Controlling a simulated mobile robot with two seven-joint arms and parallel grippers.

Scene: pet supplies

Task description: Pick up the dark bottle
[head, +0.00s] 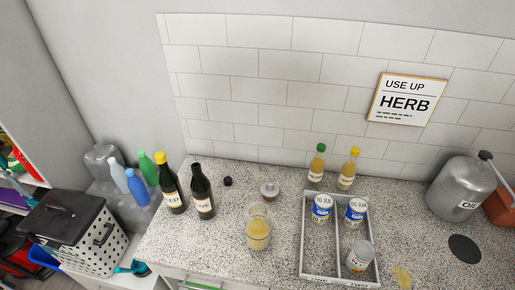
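Two dark bottles stand upright side by side at the left end of the speckled counter. The left dark bottle (171,187) has a yellow cap and a pale label ending in "ED". The right dark bottle (202,193) has a dark neck and a pale label whose readable part is "IVE". A small round black cap (228,181) lies on the counter just right of it. Neither of my grippers shows in the head view.
A glass jar (258,229) of yellowish liquid and a small lidded pot (269,190) stand right of the bottles. A divided tray (304,236) holds jars. Left are coloured bottles (138,188) and a lidded basket (99,253). An oil can (459,190) stands right.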

